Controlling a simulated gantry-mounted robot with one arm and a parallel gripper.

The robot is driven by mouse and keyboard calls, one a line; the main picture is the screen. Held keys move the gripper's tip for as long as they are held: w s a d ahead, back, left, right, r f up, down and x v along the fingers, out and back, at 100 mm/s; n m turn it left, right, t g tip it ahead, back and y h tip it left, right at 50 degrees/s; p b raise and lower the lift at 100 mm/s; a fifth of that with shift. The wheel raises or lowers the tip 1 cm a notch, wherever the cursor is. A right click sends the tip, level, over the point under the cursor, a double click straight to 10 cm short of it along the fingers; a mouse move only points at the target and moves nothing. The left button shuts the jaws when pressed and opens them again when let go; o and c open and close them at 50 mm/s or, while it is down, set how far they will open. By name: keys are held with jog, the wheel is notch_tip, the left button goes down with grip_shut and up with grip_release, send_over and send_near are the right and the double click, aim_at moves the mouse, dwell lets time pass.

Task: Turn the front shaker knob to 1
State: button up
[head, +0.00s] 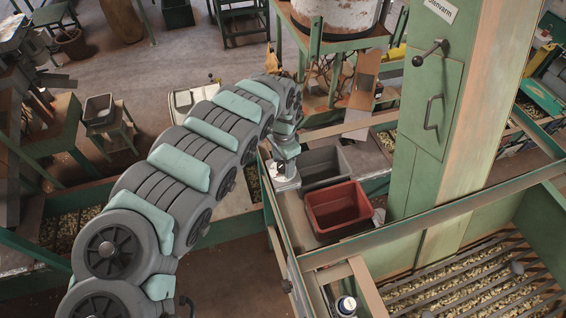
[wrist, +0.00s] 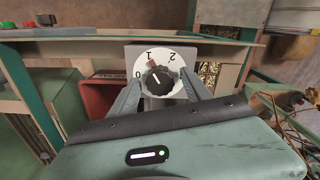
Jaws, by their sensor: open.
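The shaker knob (wrist: 158,81) is a dark round knob on a white dial (wrist: 178,62) marked 0, 1 and 2, in the middle of the wrist view. A small reddish mark shows at the knob's upper edge, just below the 1. My gripper (wrist: 160,88) is open, with one finger on each side of the knob. I cannot tell whether the fingers touch it. In the head view my gripper (head: 285,172) is at the end of my arm, low beside the bins, and the knob cannot be made out there.
A red bin (head: 326,231) and a grey bin (head: 312,182) stand just right of my gripper. A green column (head: 432,150) with a crank and handle rises further right. A hopper of nuts under a slatted grate (head: 470,280) is at the lower right. Loose wires (wrist: 290,112) show in the wrist view.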

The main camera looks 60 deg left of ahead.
aim_at(283, 164)
notch_tip(283, 164, up, 9)
jog(key=shift+r+b, duration=0.1)
jog(key=shift+b, duration=0.6)
jog(key=shift+r, duration=0.8)
